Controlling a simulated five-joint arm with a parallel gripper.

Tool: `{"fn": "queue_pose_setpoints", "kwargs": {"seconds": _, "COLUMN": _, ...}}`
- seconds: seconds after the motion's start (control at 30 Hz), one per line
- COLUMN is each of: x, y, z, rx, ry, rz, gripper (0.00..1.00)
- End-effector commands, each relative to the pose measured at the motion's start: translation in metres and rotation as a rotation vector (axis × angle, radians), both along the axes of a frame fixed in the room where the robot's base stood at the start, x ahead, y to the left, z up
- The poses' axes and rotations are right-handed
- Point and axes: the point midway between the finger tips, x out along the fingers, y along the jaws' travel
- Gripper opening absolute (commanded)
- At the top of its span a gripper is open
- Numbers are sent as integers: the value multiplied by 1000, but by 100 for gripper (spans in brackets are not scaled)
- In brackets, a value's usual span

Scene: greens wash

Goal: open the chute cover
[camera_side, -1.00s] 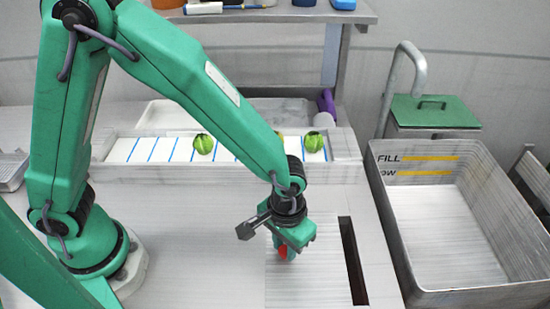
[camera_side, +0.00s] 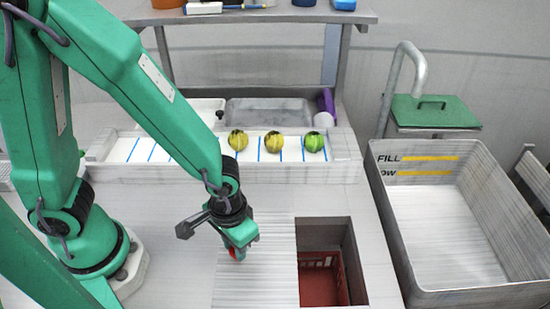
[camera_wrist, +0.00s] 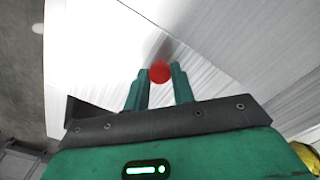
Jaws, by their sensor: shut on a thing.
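The chute cover (camera_side: 255,278) is a pale ribbed plate lying flat on the counter. It stands left of the chute opening (camera_side: 325,238), a broad rectangular hole. A dark red crate-like bin (camera_side: 322,280) shows down inside. My gripper (camera_side: 238,251) is low over the cover's left part, with its jaws shut on the red knob (camera_side: 233,254). In the wrist view the red knob (camera_wrist: 160,73) sits between the two green fingertips. The fingers hide part of the knob in the side view.
Behind the cover runs a white belt (camera_side: 205,150) with blue lines, holding two yellowish round vegetables (camera_side: 237,141) (camera_side: 273,142) and a green one (camera_side: 314,142). A deep grey tub (camera_side: 440,240) marked FILL stands right. A green-lidded box (camera_side: 435,111) is behind it.

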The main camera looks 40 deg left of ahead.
Motion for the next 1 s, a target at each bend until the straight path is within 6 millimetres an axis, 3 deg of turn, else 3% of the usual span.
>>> {"fn": "queue_pose_setpoints", "kwargs": {"seconds": 0.07, "x": 1, "y": 0, "z": 1, "rx": -1, "ry": -1, "rz": 0, "gripper": 0}}
{"fn": "queue_pose_setpoints", "kwargs": {"seconds": 0.1, "x": 1, "y": 0, "z": 1, "rx": -1, "ry": -1, "rz": 0, "gripper": 27}}
{"fn": "queue_pose_setpoints", "kwargs": {"seconds": 0.2, "x": 1, "y": 0, "z": 0, "rx": -1, "ry": -1, "rz": 0, "gripper": 46}}
{"fn": "queue_pose_setpoints", "kwargs": {"seconds": 0.67, "x": 1, "y": -1, "z": 3, "rx": -2, "ry": -2, "rz": 0, "gripper": 47}}
{"fn": "queue_pose_setpoints", "kwargs": {"seconds": 1.0, "x": 1, "y": -1, "z": 26, "rx": -3, "ry": -5, "rz": 0, "gripper": 47}}
